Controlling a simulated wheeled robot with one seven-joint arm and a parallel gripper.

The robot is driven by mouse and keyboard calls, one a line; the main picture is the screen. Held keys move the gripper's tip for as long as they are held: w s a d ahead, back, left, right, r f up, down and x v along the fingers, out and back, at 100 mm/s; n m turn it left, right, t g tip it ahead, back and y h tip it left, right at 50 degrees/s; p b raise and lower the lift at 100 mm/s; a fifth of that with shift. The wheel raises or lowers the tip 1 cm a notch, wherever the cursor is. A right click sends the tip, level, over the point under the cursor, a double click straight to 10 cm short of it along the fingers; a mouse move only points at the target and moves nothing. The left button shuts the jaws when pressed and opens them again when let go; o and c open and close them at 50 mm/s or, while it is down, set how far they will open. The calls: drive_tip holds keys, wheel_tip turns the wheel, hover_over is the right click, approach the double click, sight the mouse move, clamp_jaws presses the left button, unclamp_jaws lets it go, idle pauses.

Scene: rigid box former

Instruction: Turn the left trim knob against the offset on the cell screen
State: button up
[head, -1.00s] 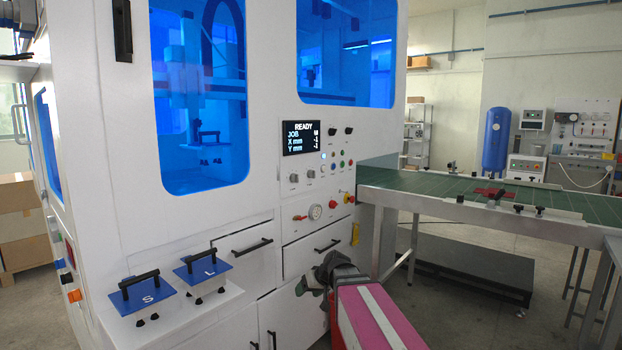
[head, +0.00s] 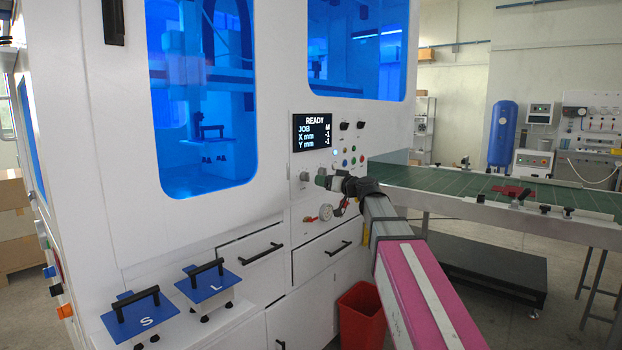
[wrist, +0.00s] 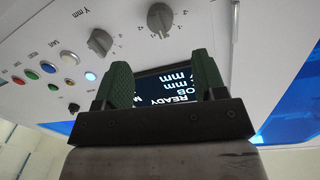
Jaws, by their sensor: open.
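The cell screen (head: 312,132) reads READY, JOB M, X mm -1 and Y mm -1. It shows upside down behind the fingers in the wrist view (wrist: 165,85). The left trim knob (head: 304,177) is a small grey knob below the screen. In the wrist view the same knob (wrist: 160,17) is at the top, beyond the fingertips, with scale marks around it. The right knob (wrist: 100,40), labelled Y mm, is to its left there; in the head view my arm hides it. My gripper (head: 322,180) is open and empty in front of the panel, apart from both knobs.
Coloured buttons (wrist: 48,67) sit beside the knobs. A gauge (head: 326,212) and red valve are below my gripper. A green conveyor (head: 440,190) is at right, a red bin (head: 362,315) below. Blue plates S (head: 140,316) and L (head: 211,284) stand at lower left.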

sight(306, 177)
drive_tip(key=x, duration=0.9)
drive_tip(key=c, duration=0.9)
